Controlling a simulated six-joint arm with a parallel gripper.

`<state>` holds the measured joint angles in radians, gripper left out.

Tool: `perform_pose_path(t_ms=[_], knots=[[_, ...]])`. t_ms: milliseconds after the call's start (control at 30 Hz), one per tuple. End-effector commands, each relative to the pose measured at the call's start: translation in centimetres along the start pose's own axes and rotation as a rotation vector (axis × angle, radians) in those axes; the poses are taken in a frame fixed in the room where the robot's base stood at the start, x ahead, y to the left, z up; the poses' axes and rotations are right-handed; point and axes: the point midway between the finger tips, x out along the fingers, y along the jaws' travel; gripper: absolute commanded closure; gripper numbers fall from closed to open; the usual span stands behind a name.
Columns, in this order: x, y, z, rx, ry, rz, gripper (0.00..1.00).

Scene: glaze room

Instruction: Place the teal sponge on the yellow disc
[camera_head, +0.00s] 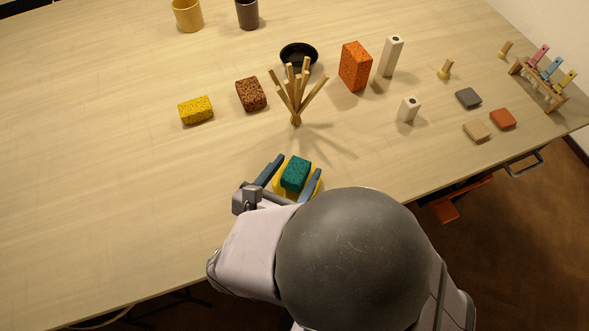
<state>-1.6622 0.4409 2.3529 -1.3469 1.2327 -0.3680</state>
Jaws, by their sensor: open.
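The teal sponge (296,173) is a dark green block near the front of the table. It appears to rest on the yellow disc (281,184), whose rim shows around it. My gripper (293,170) is open, with one blue-grey finger to the left of the sponge and one to its right. A gap shows on the left side; contact on the right is hard to tell. My wrist and arm hide the near side of the disc.
A bundle of wooden sticks (296,95) stands just behind the gripper. Yellow (196,110), brown (251,94) and orange (355,66) sponges stand farther back, with a black bowl (299,54). The table's left side is clear.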

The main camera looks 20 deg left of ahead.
Motion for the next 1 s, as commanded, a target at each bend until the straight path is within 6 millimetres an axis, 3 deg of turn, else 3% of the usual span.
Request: perform_pose_path(t_ms=[167, 367, 733, 1000], knots=[[-1.5, 0.1, 0.1, 0.002, 0.0, 0.005, 0.43], [-4.9, 0.2, 0.0, 0.002, 0.001, 0.008, 0.43], [-7.1, 0.0, 5.0, 0.006, 0.001, 0.001, 0.43], [-7.7, 0.0, 6.5, 0.001, -0.001, 0.0, 0.43]])
